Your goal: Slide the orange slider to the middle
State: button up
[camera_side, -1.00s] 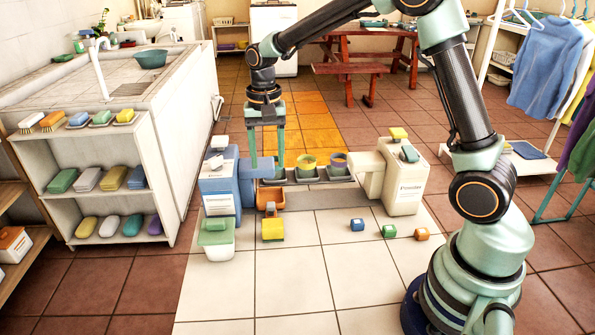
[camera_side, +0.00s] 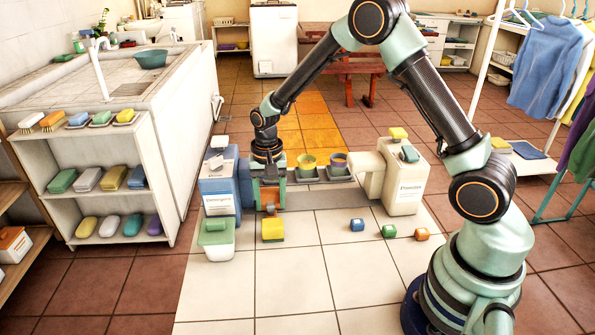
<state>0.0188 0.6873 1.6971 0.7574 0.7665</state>
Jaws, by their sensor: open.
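The orange slider (camera_side: 270,209) is in the middle left, by the blue detergent box. Only a small orange part of it shows low between the fingers, and the rest is hidden behind my gripper. My gripper (camera_side: 268,204) points down, with its fingers open on either side of the orange part. I cannot tell whether the fingers touch it.
The blue detergent box (camera_side: 219,188) stands close on the left. A white box (camera_side: 402,180) stands on the right, with pots (camera_side: 307,165) between them. A yellow block (camera_side: 273,228) and a green-lidded tub (camera_side: 216,243) are in front.

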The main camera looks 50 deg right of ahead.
grip_shut()
dwell(1.4)
